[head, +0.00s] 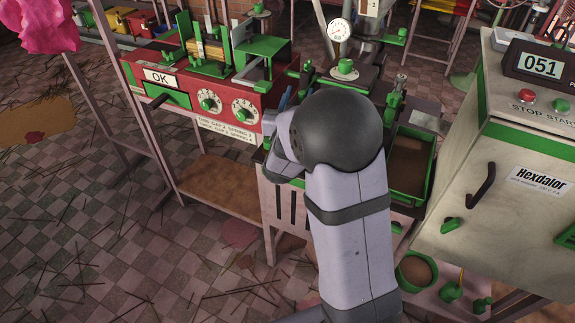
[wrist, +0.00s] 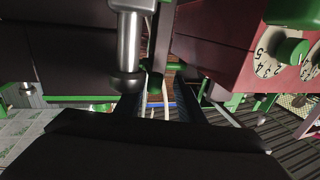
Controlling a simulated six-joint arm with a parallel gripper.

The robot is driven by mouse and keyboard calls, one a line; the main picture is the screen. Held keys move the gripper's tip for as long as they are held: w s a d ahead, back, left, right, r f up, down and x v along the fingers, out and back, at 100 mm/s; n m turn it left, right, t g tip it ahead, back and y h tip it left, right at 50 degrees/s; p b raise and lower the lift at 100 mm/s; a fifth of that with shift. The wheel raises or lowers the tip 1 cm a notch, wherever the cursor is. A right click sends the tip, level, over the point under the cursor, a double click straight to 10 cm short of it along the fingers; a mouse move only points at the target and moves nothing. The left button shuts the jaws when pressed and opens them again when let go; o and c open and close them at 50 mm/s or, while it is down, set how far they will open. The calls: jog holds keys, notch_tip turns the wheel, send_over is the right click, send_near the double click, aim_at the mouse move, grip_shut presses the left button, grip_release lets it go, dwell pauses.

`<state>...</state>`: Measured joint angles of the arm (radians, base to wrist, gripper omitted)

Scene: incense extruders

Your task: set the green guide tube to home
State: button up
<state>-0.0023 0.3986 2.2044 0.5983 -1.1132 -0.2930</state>
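My gripper (wrist: 158,98) shows in the wrist view with its two dark fingers apart and a gap between them. I see nothing clearly held. In the head view, its bluish fingers (head: 286,98) show just left of my arm's dark round joint, beside the red machine. A small green part (wrist: 157,67) lies beyond the fingertips in the wrist view, beside a thick metal cylinder (wrist: 130,45). I cannot tell whether this part is the green guide tube, or whether the fingers touch it. My arm hides much of the central machine in the head view.
The red machine (head: 215,118) has an OK sign and two dials; a dial (wrist: 268,58) is close on the right in the wrist view. A pressure gauge (head: 338,30), a green-rimmed tray (head: 431,160) and a cream cabinet (head: 500,190) crowd the right. Open floor lies at left.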

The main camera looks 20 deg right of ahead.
jog(key=s+a+n+g+y+p, duration=0.45)
jog(key=s+a+y+p, duration=0.35)
jog(key=s+a+p, duration=0.3)
jog(key=s+a+r+g+p, duration=0.1)
jog(key=s+g+p, duration=0.3)
jog(key=s, duration=0.4)
jog(key=s+a+r+n+g+y+p, duration=0.1)
jog(key=s+r+g+p, duration=0.2)
jog(key=s+g+p, duration=0.2)
jog(key=shift+s+a+r+p, duration=0.35)
jog(key=shift+s+p, duration=0.9)
jog(key=shift+s, duration=0.95)
